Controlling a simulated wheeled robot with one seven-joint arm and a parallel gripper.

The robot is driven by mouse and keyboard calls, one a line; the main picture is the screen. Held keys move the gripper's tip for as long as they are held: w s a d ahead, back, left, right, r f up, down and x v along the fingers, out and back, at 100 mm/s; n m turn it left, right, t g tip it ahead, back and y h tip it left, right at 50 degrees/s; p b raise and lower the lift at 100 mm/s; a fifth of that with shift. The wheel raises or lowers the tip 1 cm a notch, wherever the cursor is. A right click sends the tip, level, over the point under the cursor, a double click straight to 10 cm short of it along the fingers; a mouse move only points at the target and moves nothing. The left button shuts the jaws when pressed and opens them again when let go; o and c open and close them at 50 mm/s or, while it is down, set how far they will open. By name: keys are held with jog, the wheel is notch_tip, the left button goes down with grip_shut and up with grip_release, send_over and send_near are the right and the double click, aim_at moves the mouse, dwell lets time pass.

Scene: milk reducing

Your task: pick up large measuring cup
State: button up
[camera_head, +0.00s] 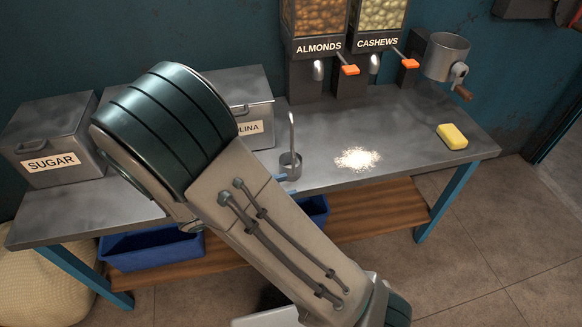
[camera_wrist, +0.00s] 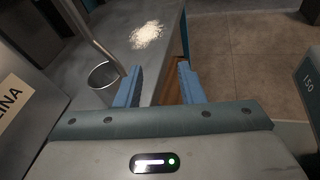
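The measuring cup (camera_head: 290,168) is a small grey metal cup with a long upright handle. It stands on the metal table in front of a lidded bin. In the wrist view the cup (camera_wrist: 101,76) is to the left of my left finger, outside the gap between the fingers. Its handle rises toward the upper left. My gripper (camera_wrist: 160,70) has two blue fingers, open with nothing between them. In the head view only a bit of my gripper (camera_head: 283,179) shows beside the cup; my arm hides the rest. I cannot tell whether a finger touches the cup.
A white powder pile (camera_head: 358,158) and a yellow sponge (camera_head: 452,136) lie to the right on the table (camera_head: 310,128). The sugar bin (camera_head: 52,137) and another bin (camera_head: 243,92) stand at left. Almond and cashew dispensers (camera_head: 318,45) and a grinder (camera_head: 443,57) are behind.

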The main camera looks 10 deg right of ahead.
aim_at(298, 162)
jog(key=w+a+f+n+t+b, duration=0.1)
jog(key=w+a+f+n+t, duration=0.15)
jog(key=a+n+t, duration=0.25)
jog(key=shift+h, duration=0.4)
jog(key=b+x, duration=0.1)
jog(key=x, duration=0.7)
jog(key=shift+w+f, duration=0.1)
jog(key=shift+w, duration=0.05)
jog(key=shift+s+b+x, duration=0.2)
jog(key=shift+b+x, duration=0.15)
jog(key=shift+x, duration=2.35)
grip_shut()
